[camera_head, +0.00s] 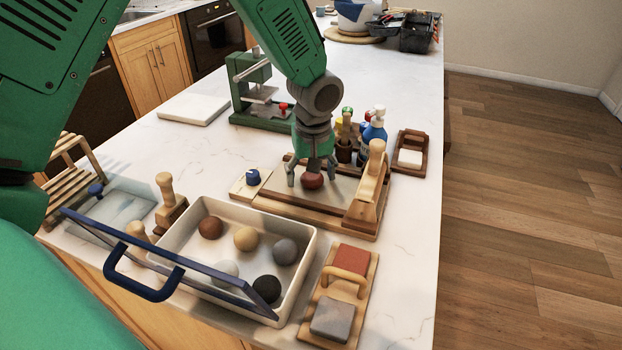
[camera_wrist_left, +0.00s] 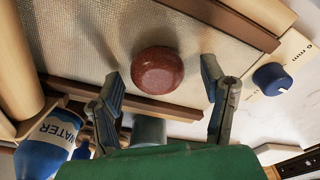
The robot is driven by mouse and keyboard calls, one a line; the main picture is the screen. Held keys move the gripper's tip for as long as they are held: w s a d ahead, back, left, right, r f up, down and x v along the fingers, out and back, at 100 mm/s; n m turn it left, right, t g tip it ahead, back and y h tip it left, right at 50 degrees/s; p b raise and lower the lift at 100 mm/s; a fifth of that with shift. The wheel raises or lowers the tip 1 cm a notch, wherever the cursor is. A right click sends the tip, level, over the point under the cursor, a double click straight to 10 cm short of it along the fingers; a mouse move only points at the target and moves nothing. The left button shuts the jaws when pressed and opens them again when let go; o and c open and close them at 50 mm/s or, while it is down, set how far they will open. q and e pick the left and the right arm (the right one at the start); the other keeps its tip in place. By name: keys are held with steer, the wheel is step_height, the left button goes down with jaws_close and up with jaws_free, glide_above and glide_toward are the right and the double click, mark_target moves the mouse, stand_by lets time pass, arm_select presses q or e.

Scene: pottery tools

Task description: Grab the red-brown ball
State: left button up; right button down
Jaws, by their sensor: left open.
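A red-brown ball (camera_head: 312,181), somewhat flattened, lies on the mesh-textured board (camera_head: 283,187) of a wooden frame on the counter. It also shows in the left wrist view (camera_wrist_left: 158,72), just beyond and between the fingertips. My left gripper (camera_head: 311,174) is open and points down over this ball, one finger on either side. I cannot tell whether a finger touches it. A second red-brown ball (camera_head: 210,228) lies in the cream tray (camera_head: 309,243) among several other coloured balls. My right gripper is not in view.
A wooden roller (camera_head: 371,170) stands at the board's right. A blue-topped bottle (camera_head: 375,128) and tool pots are behind. A blue dial block (camera_wrist_left: 272,78) sits beside the board. The tray's blue-handled glass lid (camera_head: 145,285) leans at the front.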

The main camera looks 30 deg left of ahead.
arm_select(q)
steer(key=shift+d+f, duration=0.25)
steer(key=shift+f, duration=0.1)
steer(key=shift+r, duration=0.1)
steer(key=shift+c, duration=1.3)
steer(key=c, duration=1)
steer(key=shift+a, duration=0.15)
